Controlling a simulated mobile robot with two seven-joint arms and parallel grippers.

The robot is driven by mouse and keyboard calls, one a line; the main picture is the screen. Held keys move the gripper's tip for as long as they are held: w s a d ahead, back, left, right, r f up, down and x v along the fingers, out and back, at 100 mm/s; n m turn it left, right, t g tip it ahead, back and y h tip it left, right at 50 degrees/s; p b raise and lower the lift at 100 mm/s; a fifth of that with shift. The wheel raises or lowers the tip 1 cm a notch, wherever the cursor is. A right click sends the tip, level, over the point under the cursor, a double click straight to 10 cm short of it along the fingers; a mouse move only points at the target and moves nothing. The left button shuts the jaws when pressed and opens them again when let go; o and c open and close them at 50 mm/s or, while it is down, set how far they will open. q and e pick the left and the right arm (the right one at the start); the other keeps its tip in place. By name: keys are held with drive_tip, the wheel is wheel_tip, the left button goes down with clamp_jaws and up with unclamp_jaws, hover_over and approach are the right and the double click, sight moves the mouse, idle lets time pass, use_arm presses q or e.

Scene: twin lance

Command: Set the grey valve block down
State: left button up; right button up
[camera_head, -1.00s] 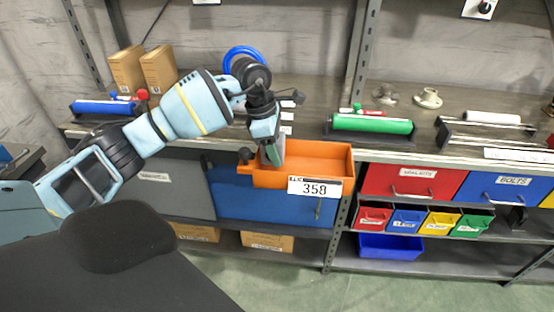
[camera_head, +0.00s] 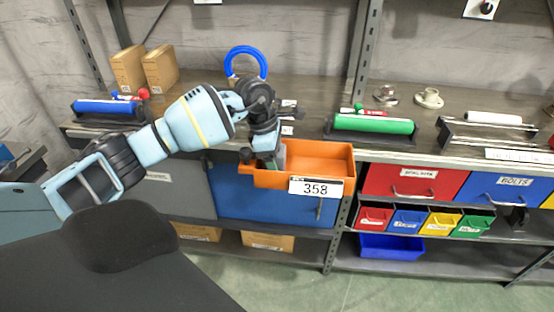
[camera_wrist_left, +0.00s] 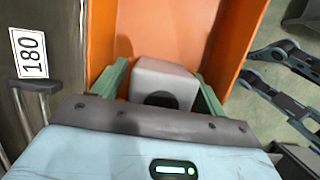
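The grey valve block (camera_wrist_left: 163,83) sits between the two green fingers of my left gripper (camera_wrist_left: 163,75) in the left wrist view, with a dark round hole facing the camera. The fingers appear to grip its sides. In the head view my left gripper (camera_head: 270,160) points down into the left part of the orange bin (camera_head: 325,150), which carries the label 358; the block is mostly hidden there. The orange walls (camera_wrist_left: 235,40) surround the block in the left wrist view. Whether it touches the bin floor cannot be told. My right gripper is not in view.
The bin is at the front of a grey shelf, above a blue drawer (camera_head: 260,200). A green roller (camera_head: 372,123) on a stand is to its right, a blue roller (camera_head: 105,107) far left. A blue ring (camera_head: 246,52) stands behind my arm. The bin's right half looks clear.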

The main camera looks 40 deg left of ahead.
use_arm(q)
drive_tip(key=v, duration=1.2)
drive_tip(key=shift+r, duration=0.2)
